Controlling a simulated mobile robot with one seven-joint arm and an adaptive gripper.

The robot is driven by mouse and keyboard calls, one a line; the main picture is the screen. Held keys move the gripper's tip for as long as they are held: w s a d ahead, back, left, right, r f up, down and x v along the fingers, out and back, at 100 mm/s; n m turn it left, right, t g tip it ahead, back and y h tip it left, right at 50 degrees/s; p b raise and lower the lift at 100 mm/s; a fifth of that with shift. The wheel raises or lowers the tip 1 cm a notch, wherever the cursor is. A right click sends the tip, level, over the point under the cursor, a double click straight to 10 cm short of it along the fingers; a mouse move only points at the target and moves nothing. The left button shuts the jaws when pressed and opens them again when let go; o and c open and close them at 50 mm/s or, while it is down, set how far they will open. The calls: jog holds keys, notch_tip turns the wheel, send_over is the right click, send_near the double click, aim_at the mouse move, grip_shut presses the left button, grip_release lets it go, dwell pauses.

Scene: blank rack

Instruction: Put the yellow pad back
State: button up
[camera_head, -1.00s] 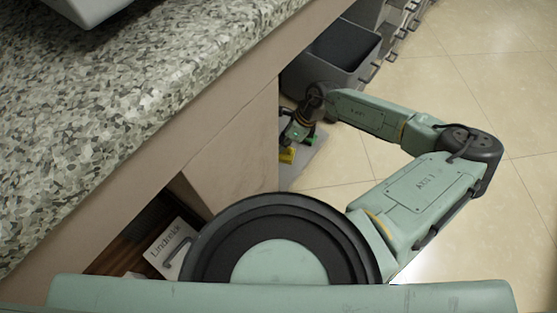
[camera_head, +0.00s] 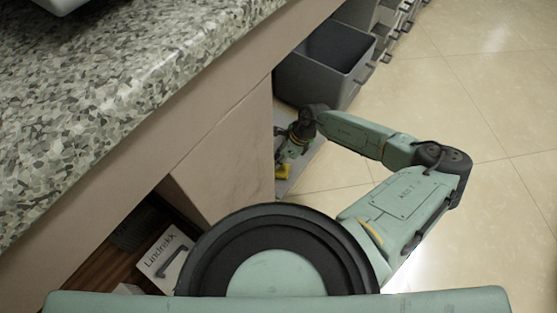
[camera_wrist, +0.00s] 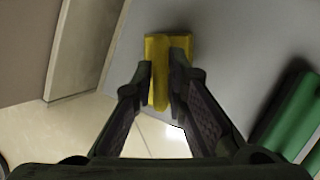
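The yellow pad (camera_wrist: 168,44) is between the two fingers of my gripper (camera_wrist: 162,78) in the wrist view. It has a wide far end and a narrower part that fills the gap between the fingertips, so the fingers look shut on it. In the head view the yellow pad (camera_head: 283,171) shows just below my gripper (camera_head: 284,156), over a grey surface (camera_head: 303,166) beside the cabinet's end. I cannot tell whether the pad touches that surface.
A green block (camera_wrist: 290,112) lies on the grey surface at the right of the wrist view. An open grey bin (camera_head: 318,70) stands behind my arm. The speckled countertop (camera_head: 110,90) and the cabinet side (camera_head: 225,160) border the left. Tiled floor (camera_head: 480,210) is clear at right.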

jog(key=o, duration=0.3)
jog(key=shift+r, duration=0.1)
jog(key=p+v, duration=0.2)
jog(key=v, duration=1)
jog(key=shift+r+p, duration=0.1)
jog(key=shift+p, duration=0.3)
